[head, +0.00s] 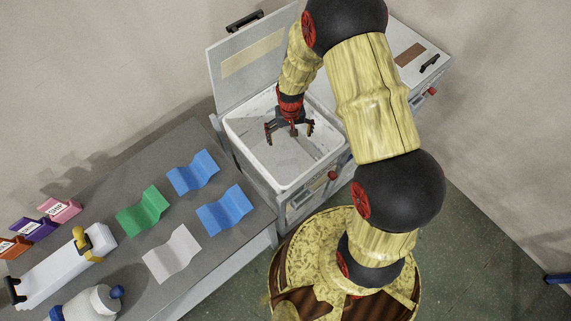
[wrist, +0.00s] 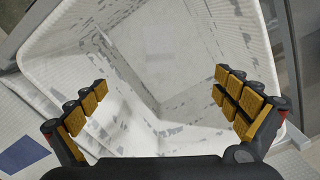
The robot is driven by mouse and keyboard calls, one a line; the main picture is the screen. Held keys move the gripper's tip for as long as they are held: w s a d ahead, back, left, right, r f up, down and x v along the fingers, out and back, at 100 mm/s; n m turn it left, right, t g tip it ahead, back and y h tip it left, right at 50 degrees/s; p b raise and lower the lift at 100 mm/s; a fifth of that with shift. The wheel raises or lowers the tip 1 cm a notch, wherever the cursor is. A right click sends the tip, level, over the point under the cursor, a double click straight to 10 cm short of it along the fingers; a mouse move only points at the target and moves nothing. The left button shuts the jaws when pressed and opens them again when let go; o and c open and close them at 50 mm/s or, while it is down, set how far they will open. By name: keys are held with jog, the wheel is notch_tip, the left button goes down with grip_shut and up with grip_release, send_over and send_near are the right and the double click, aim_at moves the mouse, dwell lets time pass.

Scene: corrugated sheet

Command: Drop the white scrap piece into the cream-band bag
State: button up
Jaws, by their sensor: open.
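A white corrugated piece (head: 172,253) lies on the grey table among coloured pieces. The cream-band bag is a white woven bag (head: 238,135) lining an open bin, whose raised lid carries a cream band (head: 253,58). My gripper (head: 290,132) is over the bag's mouth, pointing down, with its fingers spread and nothing between them. In the wrist view my gripper (wrist: 165,100) shows its two yellow-padded fingers wide apart above the bag's inside (wrist: 65,75). A paler patch shows deep in the bag; I cannot tell whether it is a piece or the bag's bottom.
A green piece (head: 144,210) and two blue pieces (head: 193,172) (head: 225,209) lie on the table. A long white device (head: 60,272), a white bottle (head: 90,304) and small coloured labelled items (head: 60,210) stand at left. A shut bin with a brown band (head: 410,54) adjoins at right.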

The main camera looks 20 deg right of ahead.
notch_tip(320, 180, up, 12)
dwell(0.6)
dwell(0.4)
jog(key=s+r+n+t+b, duration=0.1)
jog(key=s+r+t+b, duration=0.4)
jog(key=s+r, duration=1.6)
notch_tip(320, 180, up, 3)
jog(key=shift+d+r+t, duration=0.1)
jog(key=shift+d+t, duration=0.2)
jog(key=shift+d, duration=0.1)
jog(key=shift+w, duration=0.1)
